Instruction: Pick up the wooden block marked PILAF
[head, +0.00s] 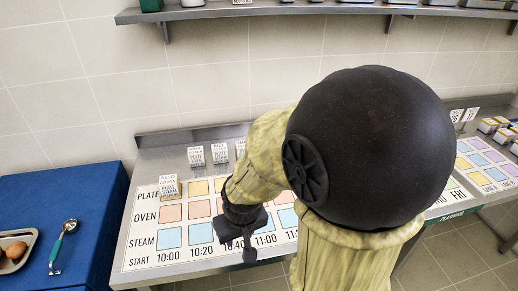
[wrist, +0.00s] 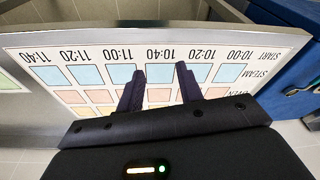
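I cannot make out the word PILAF on any block. A small wooden block with a printed card (head: 169,187) stands at the left end of the PLATE row on the printed planning board (head: 142,226). Similar labelled blocks stand behind the board, such as one at the left (head: 196,156) and one beside it (head: 220,153). My gripper (head: 247,252) is over the STEAM row, right of that first block. In the wrist view its two fingers (wrist: 160,72) are spread apart with nothing between them, near the 10:20 and 10:40 columns. My arm hides the board's middle.
A blue-covered table (head: 95,190) stands at the left, with a green-handled scoop (head: 66,243) and a tray (head: 20,245) of brown eggs. A metal shelf (head: 290,8) runs along the wall above. More wooden blocks (head: 489,125) stand on the far right of the counter.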

